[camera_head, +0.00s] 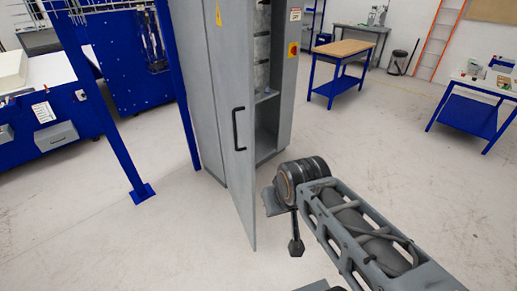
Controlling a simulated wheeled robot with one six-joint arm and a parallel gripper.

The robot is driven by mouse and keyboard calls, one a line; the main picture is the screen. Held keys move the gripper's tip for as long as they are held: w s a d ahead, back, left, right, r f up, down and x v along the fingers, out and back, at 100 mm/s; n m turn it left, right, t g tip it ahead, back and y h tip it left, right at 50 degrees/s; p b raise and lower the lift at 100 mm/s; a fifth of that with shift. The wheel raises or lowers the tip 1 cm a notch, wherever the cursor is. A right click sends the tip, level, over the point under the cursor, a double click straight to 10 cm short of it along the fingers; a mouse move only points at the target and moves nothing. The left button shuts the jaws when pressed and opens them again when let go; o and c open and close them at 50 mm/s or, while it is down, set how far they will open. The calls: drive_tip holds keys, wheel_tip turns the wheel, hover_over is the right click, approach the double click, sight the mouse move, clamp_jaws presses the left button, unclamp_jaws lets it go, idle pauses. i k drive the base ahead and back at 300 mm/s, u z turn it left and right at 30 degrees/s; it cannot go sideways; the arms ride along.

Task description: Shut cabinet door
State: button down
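The grey cabinet (290,84) stands at the centre of the view, with shelves and grey parts showing inside. Its tall grey door (228,100) is open and swung out toward me. A black bar handle (239,129) is on the door face, and a yellow warning label is near its top. My gripper (295,247) hangs from the end of my arm, to the right of the door's lower edge and apart from it. It is small and dark, and its fingers cannot be made out clearly.
A blue frame post (126,160) with a foot plate stands left of the door. A wood-topped blue table (340,50) and a white-topped blue table (480,90) stand at the back right. The floor (380,140) between the cabinet and these tables is clear.

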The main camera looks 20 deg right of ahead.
sight(229, 24)
drive_tip(key=i, duration=0.75)
drive_tip(key=u, duration=1)
drive_tip(key=i, duration=0.45)
drive_tip(key=u, duration=0.5)
